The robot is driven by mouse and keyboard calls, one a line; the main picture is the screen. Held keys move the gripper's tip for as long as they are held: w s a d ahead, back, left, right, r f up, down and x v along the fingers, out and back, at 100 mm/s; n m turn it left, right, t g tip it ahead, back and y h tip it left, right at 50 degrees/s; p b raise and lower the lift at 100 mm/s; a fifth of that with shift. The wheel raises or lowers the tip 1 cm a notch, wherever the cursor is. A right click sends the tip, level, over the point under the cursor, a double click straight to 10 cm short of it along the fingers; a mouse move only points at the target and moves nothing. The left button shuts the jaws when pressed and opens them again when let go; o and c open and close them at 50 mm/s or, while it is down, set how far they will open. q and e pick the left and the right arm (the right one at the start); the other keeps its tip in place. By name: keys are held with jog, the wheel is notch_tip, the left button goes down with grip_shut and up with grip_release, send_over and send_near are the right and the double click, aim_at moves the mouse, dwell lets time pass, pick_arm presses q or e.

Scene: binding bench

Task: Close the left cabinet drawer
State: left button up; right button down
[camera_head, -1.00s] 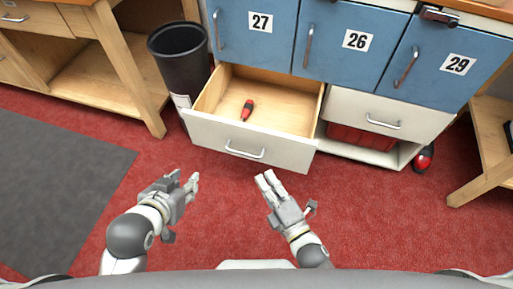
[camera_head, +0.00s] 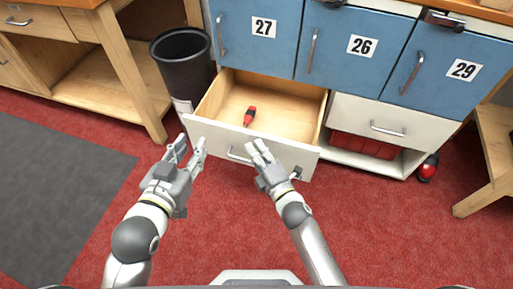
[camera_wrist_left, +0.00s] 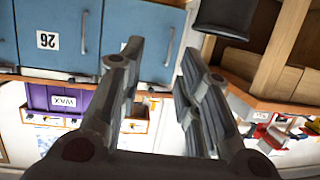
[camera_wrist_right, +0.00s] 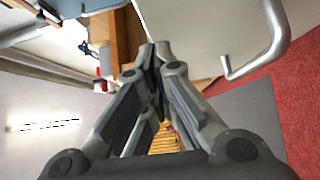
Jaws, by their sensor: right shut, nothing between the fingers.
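The left cabinet drawer (camera_head: 222,139) is pulled out below the blue door numbered 27, with a white front and a metal bar handle (camera_head: 238,156). A red and black tool (camera_head: 249,116) lies inside it. My right gripper (camera_head: 258,147) is shut and empty at the drawer front, overlapping the handle's right part in the head view. The right wrist view shows the handle (camera_wrist_right: 272,45) beside the closed fingers; contact cannot be told. My left gripper (camera_head: 190,146) is open and empty near the drawer's front left corner; its fingers (camera_wrist_left: 158,62) are apart in the left wrist view.
A black bin (camera_head: 183,67) stands close to the drawer's left side. A closed right drawer (camera_head: 372,120) sits above an open shelf with a red box (camera_head: 360,142). The red carpet before the cabinet is clear.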

pick_arm(q)
jog(key=shift+r, duration=0.15)
pick_arm(e)
jog(key=shift+w, duration=0.25)
